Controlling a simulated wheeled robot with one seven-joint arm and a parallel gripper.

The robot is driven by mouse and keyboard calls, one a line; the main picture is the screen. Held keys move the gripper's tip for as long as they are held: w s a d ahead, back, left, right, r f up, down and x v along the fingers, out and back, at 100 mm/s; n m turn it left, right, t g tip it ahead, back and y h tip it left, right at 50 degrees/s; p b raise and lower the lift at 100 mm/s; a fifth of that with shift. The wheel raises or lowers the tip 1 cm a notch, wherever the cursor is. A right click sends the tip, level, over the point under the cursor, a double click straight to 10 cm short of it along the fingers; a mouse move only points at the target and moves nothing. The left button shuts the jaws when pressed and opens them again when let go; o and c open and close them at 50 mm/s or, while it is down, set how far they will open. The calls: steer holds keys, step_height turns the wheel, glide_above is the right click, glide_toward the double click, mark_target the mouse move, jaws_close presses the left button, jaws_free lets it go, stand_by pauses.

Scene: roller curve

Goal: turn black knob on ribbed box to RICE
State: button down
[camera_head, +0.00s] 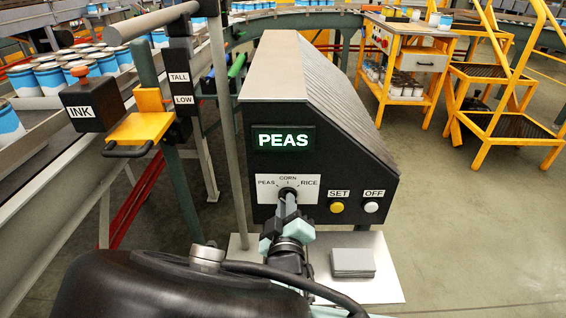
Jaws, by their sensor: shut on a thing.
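The ribbed box (330,110) stands in the middle, its dark front panel facing me. A lit display (283,139) on the panel reads PEAS in green. Below it a white dial plate (266,191) is marked PEAS at left, CORN at top and RICE at right. The black knob sits on this plate and is mostly hidden behind my gripper (288,197). My gripper reaches up from below and is shut on the knob. The knob's pointing direction is hard to tell.
A yellow SET button (337,207) and a white OFF button (371,207) are right of the dial. A grey block (352,262) lies on the pale plate below. An INK box (90,105) and a conveyor with cans are at left. Yellow steps (500,125) stand at right.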

steer(key=shift+m, duration=0.3)
steer(key=m+b, duration=0.4)
steer(key=m, duration=0.1)
steer(key=m+b, duration=0.4)
steer(key=m, duration=0.2)
steer(key=m+b, duration=0.5)
steer(key=m, duration=0.1)
steer(key=shift+d+f, duration=0.1)
steer(key=shift+d, duration=0.3)
steer(key=shift+m, duration=0.3)
steer(key=c, duration=1.4)
jaws_free()
